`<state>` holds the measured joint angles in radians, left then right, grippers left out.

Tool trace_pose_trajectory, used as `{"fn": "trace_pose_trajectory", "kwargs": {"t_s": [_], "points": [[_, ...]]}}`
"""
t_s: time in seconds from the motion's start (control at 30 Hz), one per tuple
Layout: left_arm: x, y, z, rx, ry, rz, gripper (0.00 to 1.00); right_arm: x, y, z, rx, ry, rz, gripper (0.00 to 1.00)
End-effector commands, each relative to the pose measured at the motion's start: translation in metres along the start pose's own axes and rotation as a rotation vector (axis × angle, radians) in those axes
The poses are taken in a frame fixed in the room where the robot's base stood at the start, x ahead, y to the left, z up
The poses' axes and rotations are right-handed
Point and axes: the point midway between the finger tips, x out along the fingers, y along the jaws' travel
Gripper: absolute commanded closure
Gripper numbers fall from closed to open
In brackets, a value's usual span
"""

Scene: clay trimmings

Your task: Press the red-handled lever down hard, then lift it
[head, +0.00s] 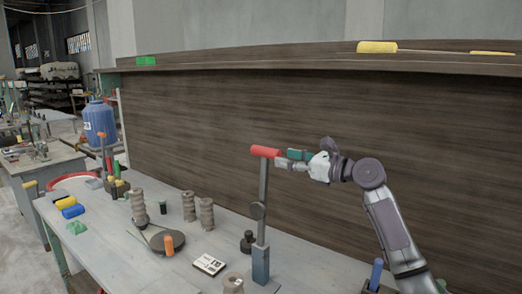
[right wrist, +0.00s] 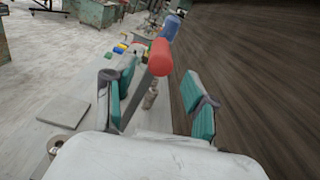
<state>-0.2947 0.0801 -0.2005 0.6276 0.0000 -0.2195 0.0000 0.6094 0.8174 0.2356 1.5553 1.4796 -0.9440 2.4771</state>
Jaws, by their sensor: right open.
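My left gripper is not in view.
The grey worktable (head: 120,245) carries several ribbed clay-coloured cylinders (head: 206,215), a white card (head: 209,264) and coloured blocks (head: 70,207). A tall dark wooden panel (head: 200,120) rises behind the lever. A blue drum (head: 100,125) stands at the far left.

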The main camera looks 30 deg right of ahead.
Motion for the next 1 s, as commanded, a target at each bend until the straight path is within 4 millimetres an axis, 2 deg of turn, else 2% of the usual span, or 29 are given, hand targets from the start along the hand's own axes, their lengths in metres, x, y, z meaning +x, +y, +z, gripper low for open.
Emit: {"fn": "trace_pose_trajectory", "kwargs": {"t_s": [0.03, 0.2, 0.4, 0.6, 0.87, 1.0], "points": [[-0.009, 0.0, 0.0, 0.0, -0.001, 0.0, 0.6, 0.013, 0.0, 0.006, 0.002, -0.003, 0.001, 0.44], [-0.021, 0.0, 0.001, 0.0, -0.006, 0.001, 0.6, 0.049, 0.0, 0.005, 0.003, -0.002, 0.001, 0.44], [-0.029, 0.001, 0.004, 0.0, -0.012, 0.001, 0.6, 0.079, 0.0, 0.003, 0.003, -0.001, 0.0, 0.44], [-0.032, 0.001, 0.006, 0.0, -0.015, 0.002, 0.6, 0.091, 0.0, 0.001, -0.001, 0.0, -0.001, 0.44], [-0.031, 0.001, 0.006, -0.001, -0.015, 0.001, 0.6, 0.092, 0.0, 0.0, -0.001, 0.0, -0.001, 0.44], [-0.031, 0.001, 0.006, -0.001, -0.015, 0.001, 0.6, 0.092, 0.0, 0.0, -0.001, 0.0, -0.001, 0.66]]}}
